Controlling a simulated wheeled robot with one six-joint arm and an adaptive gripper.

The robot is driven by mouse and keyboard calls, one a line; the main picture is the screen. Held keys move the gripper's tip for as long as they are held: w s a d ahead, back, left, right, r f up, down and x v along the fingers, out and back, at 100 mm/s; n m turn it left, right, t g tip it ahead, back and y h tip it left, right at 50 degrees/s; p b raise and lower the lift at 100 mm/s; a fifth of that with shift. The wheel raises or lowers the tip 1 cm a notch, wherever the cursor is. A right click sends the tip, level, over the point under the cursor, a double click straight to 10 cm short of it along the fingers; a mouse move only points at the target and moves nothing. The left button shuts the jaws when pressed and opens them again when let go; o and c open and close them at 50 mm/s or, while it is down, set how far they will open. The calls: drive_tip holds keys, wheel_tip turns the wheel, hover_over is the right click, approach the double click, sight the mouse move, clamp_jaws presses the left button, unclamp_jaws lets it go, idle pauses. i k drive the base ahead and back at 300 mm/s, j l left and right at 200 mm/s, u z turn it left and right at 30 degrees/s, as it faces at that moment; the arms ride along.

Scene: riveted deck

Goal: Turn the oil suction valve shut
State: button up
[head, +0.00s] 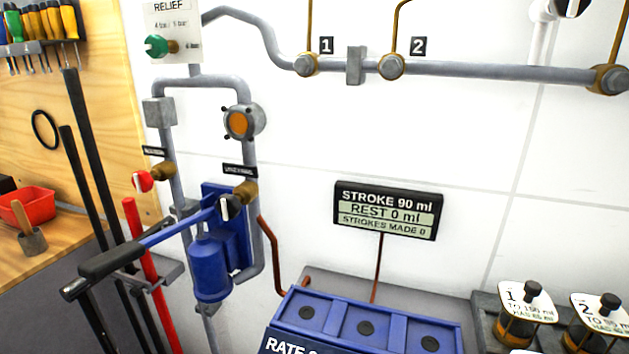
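Two brass valves sit on the grey pipes around a blue hand pump (212,262). The left one has a red knob (142,181) and a small black label (153,152) above it. The right one has a black-and-white knob (229,207) and a black label (240,171) above it. Both labels are too small to read, so I cannot tell which one is the oil suction valve, nor whether either is open or shut. My gripper is not in view.
The pump's black-gripped lever (112,261) sticks out left, below the red knob. Long black bars (88,150) and a red bar (145,265) stand at the left. A green relief knob (156,46) is above. A counter display (388,210) reads REST 0 ml.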

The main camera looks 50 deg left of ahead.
sight(143, 181)
drive_tip(key=u, duration=1.85)
